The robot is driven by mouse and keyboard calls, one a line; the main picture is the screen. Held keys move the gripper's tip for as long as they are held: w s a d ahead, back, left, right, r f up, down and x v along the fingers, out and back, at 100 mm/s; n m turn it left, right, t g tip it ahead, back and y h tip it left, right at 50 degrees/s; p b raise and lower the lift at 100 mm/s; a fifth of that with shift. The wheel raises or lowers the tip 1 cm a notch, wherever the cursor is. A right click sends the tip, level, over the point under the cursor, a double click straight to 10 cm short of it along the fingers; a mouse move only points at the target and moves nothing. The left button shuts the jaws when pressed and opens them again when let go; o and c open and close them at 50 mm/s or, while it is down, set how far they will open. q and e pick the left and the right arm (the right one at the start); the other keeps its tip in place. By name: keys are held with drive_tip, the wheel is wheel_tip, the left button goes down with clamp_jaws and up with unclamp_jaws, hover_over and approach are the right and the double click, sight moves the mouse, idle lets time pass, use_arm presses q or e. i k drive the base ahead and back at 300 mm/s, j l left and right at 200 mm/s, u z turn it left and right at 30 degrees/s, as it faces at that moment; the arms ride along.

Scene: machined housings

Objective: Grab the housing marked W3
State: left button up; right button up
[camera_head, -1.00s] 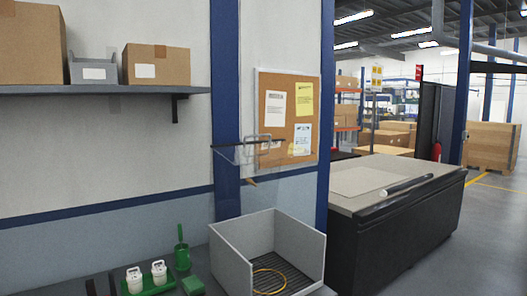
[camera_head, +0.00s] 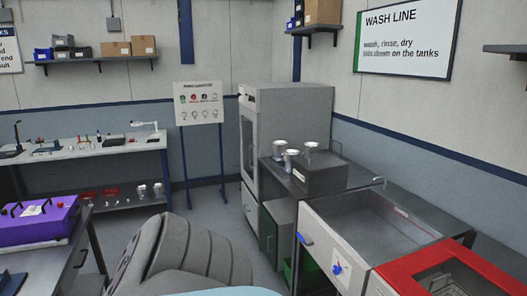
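Several small silver metal parts, possibly housings, stand in the camera_head view. One (camera_head: 292,158) is at the front left of the dark counter by the wash line, another (camera_head: 279,147) is behind it, and one (camera_head: 311,150) is on the grey box there. More small silver parts (camera_head: 157,188) sit on the lower shelf of the bench at the left. All are too small for any mark to be read, so I cannot tell which is W3. Neither of my grippers is in view.
A grey cabinet (camera_head: 290,103) stands in the back corner beside the dark counter. A steel sink (camera_head: 370,232) and a red-rimmed tank (camera_head: 440,262) lie at the right. A purple case (camera_head: 40,222) rests on a table at the left. Some floor (camera_head: 222,222) is clear in the middle.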

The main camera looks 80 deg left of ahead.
sight(279, 147)
drive_tip(key=u, duration=2.4)
drive_tip(key=i+j+u, duration=0.15)
drive_tip(key=i, duration=0.2)
drive_tip(key=i+j+u, duration=0.15)
drive_tip(key=i, duration=0.2)
drive_tip(key=i+u, duration=0.35)
drive_tip(key=i, duration=1.25)
drive_tip(key=i+z, duration=0.1)
drive_tip(key=i, duration=0.7)
drive_tip(key=i+j, duration=0.1)
drive_tip(key=i, duration=0.75)
drive_tip(key=z, duration=0.05)
